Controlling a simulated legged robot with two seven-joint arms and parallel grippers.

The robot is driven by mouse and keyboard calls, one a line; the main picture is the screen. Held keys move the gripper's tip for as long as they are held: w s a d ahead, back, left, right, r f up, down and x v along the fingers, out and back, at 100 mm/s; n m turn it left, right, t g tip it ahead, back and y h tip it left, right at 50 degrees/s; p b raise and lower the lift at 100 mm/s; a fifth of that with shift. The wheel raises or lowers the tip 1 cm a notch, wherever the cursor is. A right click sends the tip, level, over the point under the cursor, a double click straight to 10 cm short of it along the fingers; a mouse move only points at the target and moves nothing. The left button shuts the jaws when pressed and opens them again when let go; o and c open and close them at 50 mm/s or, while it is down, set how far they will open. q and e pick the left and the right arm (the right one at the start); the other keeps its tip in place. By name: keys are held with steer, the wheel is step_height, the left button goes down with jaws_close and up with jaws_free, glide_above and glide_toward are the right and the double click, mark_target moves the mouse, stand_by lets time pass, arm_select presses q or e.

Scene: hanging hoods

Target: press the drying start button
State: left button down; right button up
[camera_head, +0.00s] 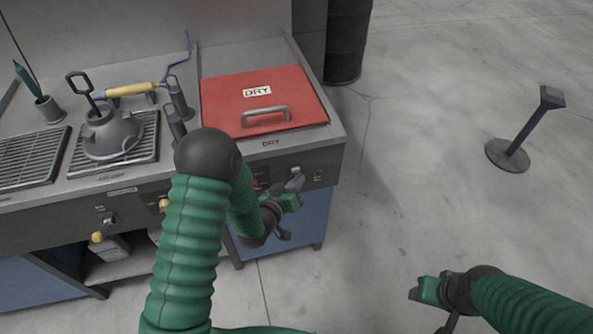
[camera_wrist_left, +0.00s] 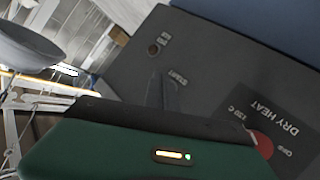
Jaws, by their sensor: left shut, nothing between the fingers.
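The drying unit's dark front panel (camera_head: 326,165) is below the red DRY lid (camera_head: 290,90). In the left wrist view the panel (camera_wrist_left: 225,70) carries a START label (camera_wrist_left: 178,77), DRY HEAT lettering, a red control (camera_wrist_left: 263,146) and a small dark round fitting (camera_wrist_left: 153,50). My left gripper (camera_head: 294,186) is shut and empty in front of this panel. Its dark fingers (camera_wrist_left: 163,92) lie right beside the START label. The button itself is not clearly visible, and contact cannot be told. My right gripper (camera_head: 424,290) hangs over the floor, away from the bench; its jaw opening is unclear.
The bench top holds a grey kettle-like vessel (camera_head: 112,136) on a grate, a yellow-handled tool (camera_head: 132,90) and a cup (camera_head: 48,108) with a green tool. A dark barrel (camera_head: 347,40) stands behind. A floor post (camera_head: 524,130) stands right; the floor between is clear.

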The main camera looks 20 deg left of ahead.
stand_by(0.3)
arm_select(q)
steer(key=shift+w+a+r, duration=0.1)
steer(key=shift+w+a, duration=0.15)
steer(key=shift+w, duration=0.05)
steer(key=shift+w+a, duration=0.25)
steer(key=shift+w, duration=0.05)
stand_by(0.8)
steer(key=shift+s+d, duration=0.45)
steer(key=shift+s, duration=0.2)
steer(key=s+d, duration=0.1)
steer(key=s, duration=0.1)
steer(key=s+d, duration=0.2)
steer(key=shift+s, duration=0.1)
stand_by(0.3)
steer(key=shift+a, duration=0.1)
stand_by(0.6)
